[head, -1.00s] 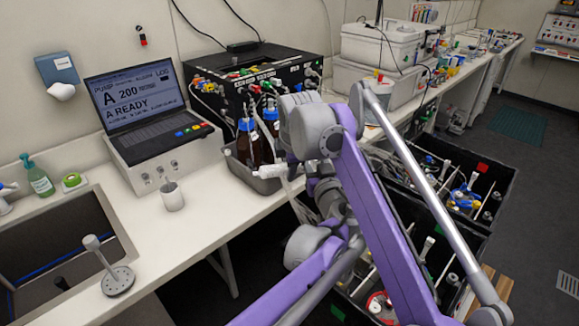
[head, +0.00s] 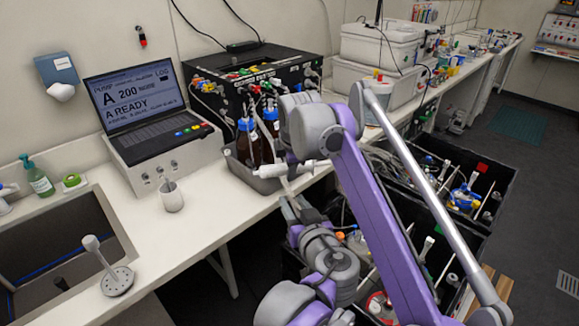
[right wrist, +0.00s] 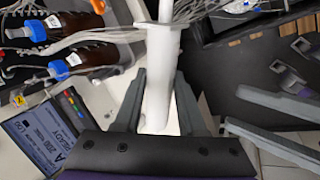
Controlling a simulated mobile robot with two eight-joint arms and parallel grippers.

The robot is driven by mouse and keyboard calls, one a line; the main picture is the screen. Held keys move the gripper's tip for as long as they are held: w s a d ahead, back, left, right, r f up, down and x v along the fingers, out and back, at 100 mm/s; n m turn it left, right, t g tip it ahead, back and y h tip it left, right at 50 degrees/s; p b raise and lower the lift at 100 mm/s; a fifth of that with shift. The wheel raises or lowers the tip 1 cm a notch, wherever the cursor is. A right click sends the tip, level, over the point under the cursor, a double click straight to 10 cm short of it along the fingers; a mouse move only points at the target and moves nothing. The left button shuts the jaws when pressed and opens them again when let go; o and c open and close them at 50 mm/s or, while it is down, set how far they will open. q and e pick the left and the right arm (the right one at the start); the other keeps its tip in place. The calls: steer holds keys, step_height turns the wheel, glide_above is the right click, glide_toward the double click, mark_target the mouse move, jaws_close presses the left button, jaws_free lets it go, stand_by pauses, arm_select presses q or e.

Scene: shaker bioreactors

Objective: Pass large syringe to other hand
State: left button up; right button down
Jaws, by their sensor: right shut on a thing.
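The large white syringe (head: 286,169) is held roughly level in front of the brown bottles, above the bench's front edge. It also shows in the right wrist view (right wrist: 160,75), lengthwise between the two dark fingers of my right gripper (right wrist: 158,80), which is shut on it. In the head view my right arm hides part of the grip. My left gripper (head: 293,206) is just below the syringe, fingers pointing up and to the left. In the right wrist view its fingers (right wrist: 235,108) are spread with nothing between them, to the right of the syringe and apart from it.
Brown bottles with blue caps (head: 247,143) stand in a grey tray (head: 245,177) close behind the syringe. A black box (head: 255,75) with tubing is behind them. Black crates (head: 480,232) stand below, right.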

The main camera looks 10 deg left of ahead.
arm_select(q)
steer(key=s+a+f+m+g+h, duration=0.1)
steer(key=s+a+f+g, duration=0.5)
steer(key=s+a+f, duration=0.55)
steer(key=s+f+m+g+h, duration=0.2)
steer(key=s+f+h, duration=0.3)
steer(key=s+f, duration=0.3)
steer(key=s+g, duration=0.1)
steer(key=s, duration=0.3)
steer(key=shift+s+f+m+h, duration=0.2)
steer(key=shift+s+m+h, duration=0.1)
